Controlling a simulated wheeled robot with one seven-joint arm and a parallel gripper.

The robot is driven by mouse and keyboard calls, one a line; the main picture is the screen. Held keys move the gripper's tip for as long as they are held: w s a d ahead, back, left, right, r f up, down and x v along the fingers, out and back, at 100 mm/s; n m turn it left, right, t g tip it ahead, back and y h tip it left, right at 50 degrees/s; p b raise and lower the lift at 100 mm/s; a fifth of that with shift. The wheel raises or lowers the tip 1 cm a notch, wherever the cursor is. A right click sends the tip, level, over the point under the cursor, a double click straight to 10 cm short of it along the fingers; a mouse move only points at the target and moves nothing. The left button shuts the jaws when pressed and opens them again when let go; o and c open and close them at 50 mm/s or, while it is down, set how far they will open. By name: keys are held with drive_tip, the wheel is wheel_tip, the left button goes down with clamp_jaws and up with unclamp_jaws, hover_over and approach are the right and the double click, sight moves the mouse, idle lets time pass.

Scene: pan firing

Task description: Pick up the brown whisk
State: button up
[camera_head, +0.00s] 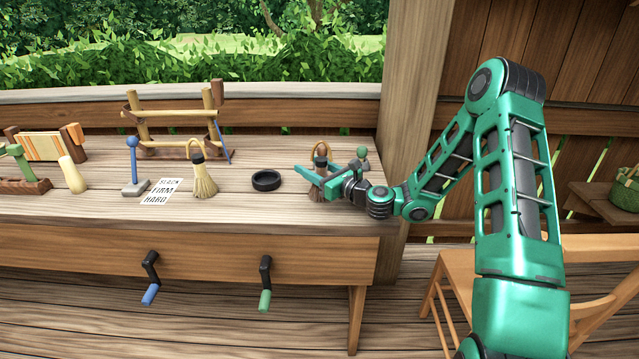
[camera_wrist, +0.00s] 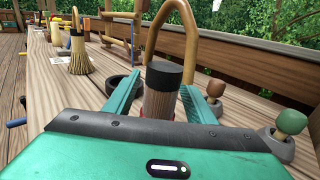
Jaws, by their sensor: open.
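The brown whisk (camera_head: 319,162) stands upright near the right end of the workbench, with a tan loop handle, a dark band and brown bristles. My gripper (camera_head: 318,181) is at it, reaching in from the right and hiding part of its bristles. In the wrist view the brown whisk (camera_wrist: 161,103) stands between the two green fingers of my gripper (camera_wrist: 160,88). The fingers are open, one on each side of its bristles. I cannot tell whether either finger touches it. Its lower end is hidden behind the gripper body.
A straw-coloured whisk (camera_head: 204,182) stands to the left, with a black ring (camera_head: 265,180) between. A green-knobbed object (camera_head: 362,156) and a brown-knobbed one (camera_wrist: 215,90) stand close by. A wooden rack (camera_head: 177,122) is behind. Crank handles (camera_head: 264,284) hang on the bench front (camera_head: 200,258).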

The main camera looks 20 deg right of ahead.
drive_tip(key=c, duration=1.2)
drive_tip(key=shift+r, duration=0.1)
